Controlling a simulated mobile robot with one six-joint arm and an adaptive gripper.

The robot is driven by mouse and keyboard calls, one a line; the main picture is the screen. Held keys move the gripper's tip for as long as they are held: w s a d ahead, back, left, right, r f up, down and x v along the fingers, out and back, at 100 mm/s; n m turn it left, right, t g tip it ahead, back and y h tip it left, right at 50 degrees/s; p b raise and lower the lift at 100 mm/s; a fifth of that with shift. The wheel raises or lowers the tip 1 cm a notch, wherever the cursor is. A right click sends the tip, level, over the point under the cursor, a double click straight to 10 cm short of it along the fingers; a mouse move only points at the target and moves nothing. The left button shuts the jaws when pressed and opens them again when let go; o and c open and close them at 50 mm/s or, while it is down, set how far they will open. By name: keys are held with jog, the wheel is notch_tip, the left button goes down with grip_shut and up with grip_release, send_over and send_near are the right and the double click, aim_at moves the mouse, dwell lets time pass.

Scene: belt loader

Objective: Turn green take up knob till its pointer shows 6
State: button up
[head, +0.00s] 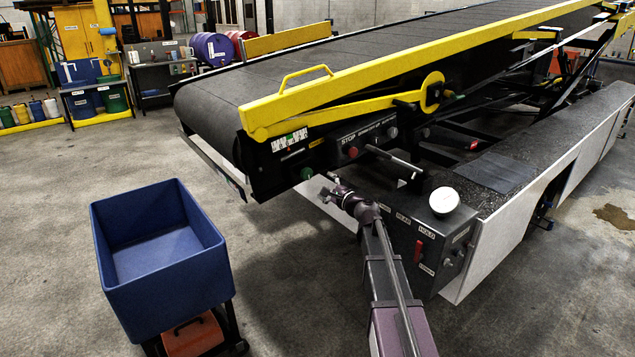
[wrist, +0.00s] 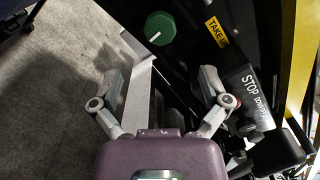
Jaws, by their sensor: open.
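The green take up knob (wrist: 161,27) shows in the wrist view at the top middle, beside the yellow TAKE UP label (wrist: 216,32). A short white pointer mark sits on its lower left part; no numbers around it can be read. In the head view the knob (head: 307,173) is small, on the lower front corner of the belt loader's black side. My gripper (wrist: 162,76) is open and empty, its fingers spread wide, with the knob beyond the fingertips and apart from them. In the head view my gripper (head: 328,194) is just below and right of the knob.
A black STOP panel (wrist: 254,95) lies close to my right finger in the wrist view. A grey control box (head: 440,235) with a white dome and red switch stands right of my arm. A blue bin (head: 160,245) stands on the floor at left.

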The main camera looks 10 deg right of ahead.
jog(key=shift+v, duration=0.85)
jog(key=s+a+f+n+g+p, duration=0.2)
jog(key=s+a+f+n+g, duration=0.3)
jog(key=s, duration=0.3)
jog(key=s+a+f+n+g+p, duration=0.2)
jog(key=s+a+f+n+g, duration=0.1)
jog(key=s+a+n+g, duration=0.4)
jog(key=s+d+f+n+g+h+p, duration=0.1)
jog(key=s+d+n+g+h, duration=0.1)
jog(key=s, duration=0.7)
jog(key=s+d+f+n+g+h+p, duration=0.2)
jog(key=s+n+h, duration=0.3)
jog(key=s, duration=0.4)
jog(key=shift+s+d+h, duration=0.3)
jog(key=shift+d, duration=0.55)
